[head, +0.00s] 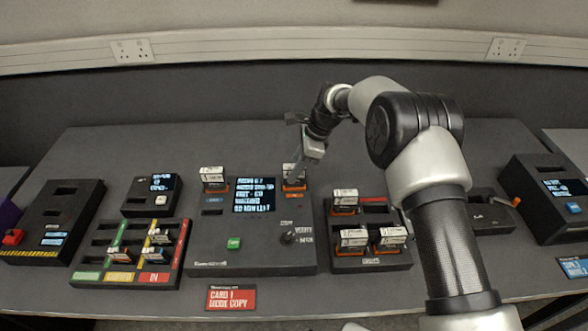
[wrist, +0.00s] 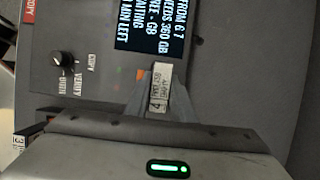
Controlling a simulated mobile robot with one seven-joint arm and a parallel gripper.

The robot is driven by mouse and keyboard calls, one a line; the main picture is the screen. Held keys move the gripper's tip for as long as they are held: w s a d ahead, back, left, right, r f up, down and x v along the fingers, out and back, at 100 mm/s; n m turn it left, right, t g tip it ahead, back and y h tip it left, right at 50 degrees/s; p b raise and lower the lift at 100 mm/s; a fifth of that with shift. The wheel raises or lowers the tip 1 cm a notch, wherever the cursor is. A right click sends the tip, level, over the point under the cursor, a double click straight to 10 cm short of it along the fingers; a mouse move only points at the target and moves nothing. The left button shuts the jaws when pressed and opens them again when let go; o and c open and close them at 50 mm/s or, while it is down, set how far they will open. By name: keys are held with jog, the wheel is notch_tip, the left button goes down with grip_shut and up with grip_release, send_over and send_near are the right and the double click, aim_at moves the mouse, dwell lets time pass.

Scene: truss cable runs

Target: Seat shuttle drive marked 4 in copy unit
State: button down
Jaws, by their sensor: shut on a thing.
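The copy unit (head: 263,256) is a dark box in the middle of the table with a lit text screen (head: 254,195), a green button (head: 234,243) and a knob (head: 289,238). My gripper (head: 297,172) is shut on the shuttle drive marked 4 (wrist: 158,88), whose white label faces the wrist camera between the two fingers. In the head view this drive (head: 290,170) stands upright at the unit's right slot, partly covered by the fingers. How deep it sits is hidden. Another white-labelled drive (head: 213,174) stands at the unit's left slot.
A dark rack (head: 372,264) with several drives stands to the right. A colour-striped tray (head: 90,262) with small cards lies to the left, below a small screen box (head: 140,205). A red card (head: 231,298) lies in front. Other devices (head: 550,205) stand at the table ends.

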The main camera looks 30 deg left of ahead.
dwell(0.4)
jog(key=c, duration=1.1)
grip_release()
jog(key=shift+f, duration=0.15)
jog(key=shift+r+p, duration=2.1)
jog(key=shift+r, duration=1.7)
